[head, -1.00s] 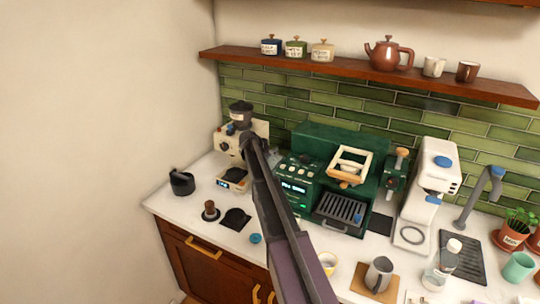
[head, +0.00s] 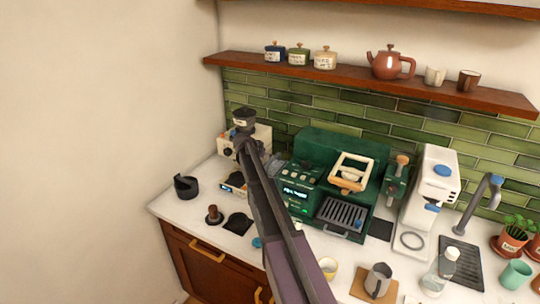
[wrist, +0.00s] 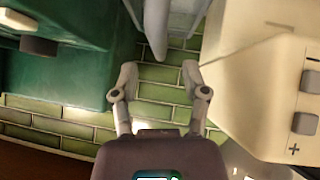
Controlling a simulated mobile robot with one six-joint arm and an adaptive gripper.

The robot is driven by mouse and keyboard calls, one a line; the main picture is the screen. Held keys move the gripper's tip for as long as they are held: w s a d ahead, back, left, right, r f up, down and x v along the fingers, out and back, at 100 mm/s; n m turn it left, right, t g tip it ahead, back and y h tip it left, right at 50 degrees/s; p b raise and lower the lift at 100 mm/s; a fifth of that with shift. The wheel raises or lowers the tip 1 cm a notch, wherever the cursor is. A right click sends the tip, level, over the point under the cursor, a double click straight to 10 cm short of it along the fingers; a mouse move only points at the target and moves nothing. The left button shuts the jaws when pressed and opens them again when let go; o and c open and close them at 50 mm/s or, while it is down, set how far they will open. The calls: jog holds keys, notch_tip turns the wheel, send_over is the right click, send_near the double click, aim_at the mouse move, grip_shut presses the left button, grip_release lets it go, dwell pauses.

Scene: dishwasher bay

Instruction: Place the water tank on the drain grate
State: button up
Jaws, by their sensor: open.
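A smooth grey upright piece, which may be the water tank (wrist: 158,28), shows at the top of the wrist view. It lies between the green espresso machine and the cream grinder, and most of it is out of frame. My gripper (wrist: 162,78) is open, its two fingers apart below the lower end of this piece, with nothing visibly clamped. In the head view my arm reaches to the gap beside the grinder and hides much of it. The dark slotted drain grate (head: 468,270) lies flat on the counter at the right, below the grey faucet.
The green espresso machine (head: 315,147) and cream grinder (wrist: 265,90) flank my gripper closely. A white machine (head: 437,175) stands left of the drain grate. A clear bottle (head: 440,270) stands at the grate's front left. Potted plants and a green cup (head: 515,273) are at its right.

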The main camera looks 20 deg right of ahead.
jog(key=p+v, duration=0.5)
jog(key=v, duration=0.3)
dwell(0.6)
jog(key=s+a+f+n+g+y, duration=0.1)
jog(key=s+a, duration=0.5)
jog(key=s, duration=0.6)
jog(key=s+a+f+n+g+y, duration=0.1)
jog(key=s+a+n+y, duration=0.3)
jog(key=s, duration=0.8)
jog(key=s+a+f+n+g+y, duration=0.2)
jog(key=s+a, duration=0.6)
jog(key=s, duration=0.5)
jog(key=shift+a+f+n+y, duration=0.25)
jog(key=shift+f+n+y, duration=0.35)
jog(key=shift+f+n, duration=0.45)
jog(key=shift+o, duration=0.5)
jog(key=shift+r, duration=0.15)
